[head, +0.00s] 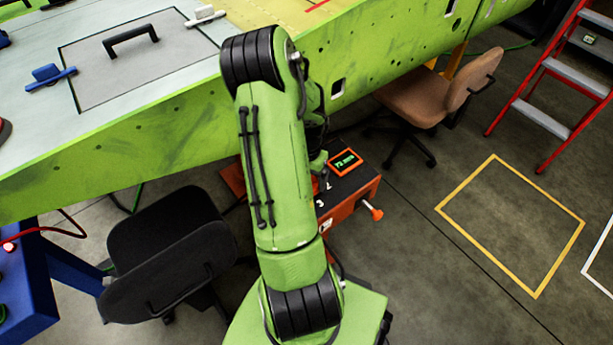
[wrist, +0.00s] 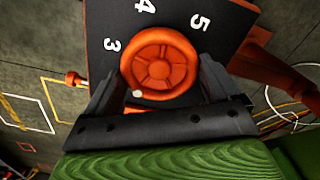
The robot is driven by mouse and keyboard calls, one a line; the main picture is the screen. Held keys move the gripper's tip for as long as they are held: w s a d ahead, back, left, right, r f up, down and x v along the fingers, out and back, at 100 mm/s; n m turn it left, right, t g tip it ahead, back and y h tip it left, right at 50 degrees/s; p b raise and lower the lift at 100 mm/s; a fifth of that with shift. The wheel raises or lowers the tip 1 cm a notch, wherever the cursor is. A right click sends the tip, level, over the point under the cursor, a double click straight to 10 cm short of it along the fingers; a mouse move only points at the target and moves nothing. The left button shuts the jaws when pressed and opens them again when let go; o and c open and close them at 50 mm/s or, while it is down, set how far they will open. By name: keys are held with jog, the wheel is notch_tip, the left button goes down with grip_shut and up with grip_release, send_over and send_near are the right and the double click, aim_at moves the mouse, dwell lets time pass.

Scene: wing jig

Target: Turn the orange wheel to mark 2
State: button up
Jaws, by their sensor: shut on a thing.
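The orange wheel (wrist: 160,62) sits on a dark panel (wrist: 118,14) in the wrist view. White numbers 3, 4 and 5 show around it; marks 1 and 2 do not show in that view. A pale dot on the wheel's rim is at its lower left, beyond the 3 and close to the left finger. My gripper (wrist: 156,76) is shut on the wheel, a finger on each side. In the head view my arm hides the wheel; the orange box (head: 346,208) with the dark top shows beside it.
The green wing structure (head: 400,50) runs behind. A black chair (head: 170,240) stands left, a brown chair (head: 420,95) behind.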

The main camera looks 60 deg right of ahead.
dwell(0.4)
jog(key=o, duration=0.8)
jog(key=shift+r, duration=0.15)
notch_tip(320, 180, up, 16)
jog(key=p, duration=0.5)
jog(key=shift+f, duration=0.25)
